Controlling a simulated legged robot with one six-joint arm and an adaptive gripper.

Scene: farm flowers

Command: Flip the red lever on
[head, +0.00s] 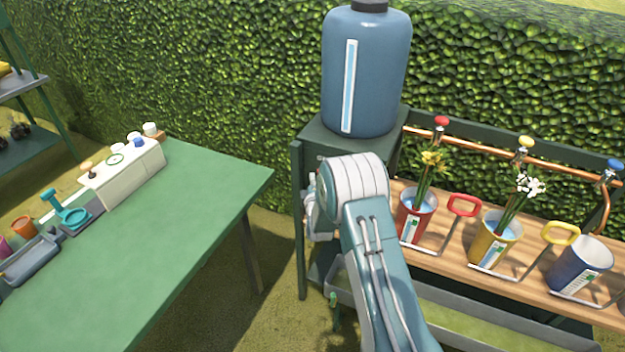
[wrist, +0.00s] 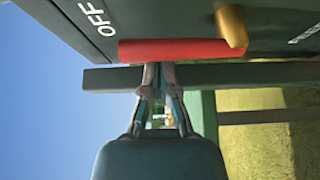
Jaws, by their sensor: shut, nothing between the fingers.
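In the wrist view the red lever (wrist: 178,50) is a long red bar lying across a dark green panel (wrist: 150,18). A yellow piece (wrist: 232,26) stands at its right end. White letters "OFF" show on the panel to the left, and another white marking is partly cut off at the right edge. My gripper (wrist: 159,72) is shut and empty, its fingertips right at the lower edge of the red bar; I cannot tell whether they touch it. In the head view my arm hides the lever and most of the gripper.
A blue water tank (head: 388,80) stands on a dark green stand (head: 300,215). To its right, a wooden shelf (head: 440,255) holds red (head: 412,222), yellow (head: 490,250) and blue (head: 585,265) buckets under taps. A green table (head: 190,230) stands left, with grass between.

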